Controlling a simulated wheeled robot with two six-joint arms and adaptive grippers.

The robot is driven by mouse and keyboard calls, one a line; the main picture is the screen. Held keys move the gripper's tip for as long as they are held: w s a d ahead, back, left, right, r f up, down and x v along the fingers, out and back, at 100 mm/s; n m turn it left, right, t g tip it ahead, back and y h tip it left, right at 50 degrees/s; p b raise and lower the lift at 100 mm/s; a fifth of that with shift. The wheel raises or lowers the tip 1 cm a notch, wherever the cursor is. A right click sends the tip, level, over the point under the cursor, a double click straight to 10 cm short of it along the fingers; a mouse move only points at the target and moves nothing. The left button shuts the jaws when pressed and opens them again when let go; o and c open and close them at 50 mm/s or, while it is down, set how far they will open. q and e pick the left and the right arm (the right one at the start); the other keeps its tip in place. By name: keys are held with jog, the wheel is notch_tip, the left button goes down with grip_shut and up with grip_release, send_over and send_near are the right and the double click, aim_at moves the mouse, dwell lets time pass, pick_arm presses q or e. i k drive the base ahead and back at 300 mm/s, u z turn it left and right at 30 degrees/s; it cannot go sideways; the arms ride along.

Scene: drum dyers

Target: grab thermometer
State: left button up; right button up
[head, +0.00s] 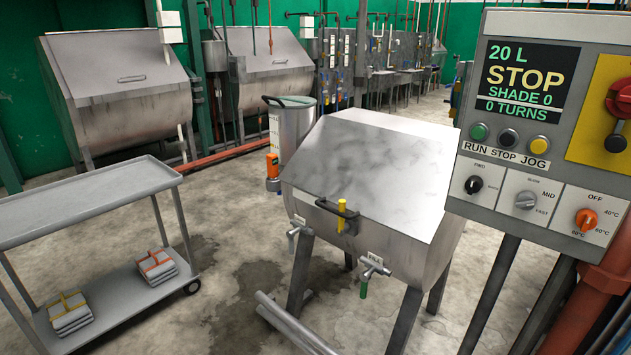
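No thing in the head view can be made out for certain as a thermometer. A small upright yellow piece (341,214) sits at the front of the steel dyeing drum (340,160), by the dark lid handle; it may be the thermometer, but it is too small to tell. An orange device (272,166) is at the side of the steel cylinder (293,130) behind the drum; what it is cannot be read. Neither of my grippers is in view.
A grey cart (95,195) at left carries folded cloth bundles (156,266) on its lower shelf. A control panel (535,125) reading STOP stands close at right. Taps (372,267) stick out from the drum's front. Pipes (290,325) lie below on the wet floor.

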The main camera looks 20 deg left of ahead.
aim_at(272, 159)
jog(key=u, duration=0.65)
jog(key=i, duration=0.45)
jog(key=u, duration=0.9)
jog(key=i, duration=1.05)
jog(key=z, duration=0.8)
jog(key=i, duration=0.8)
jog(key=z, duration=0.8)
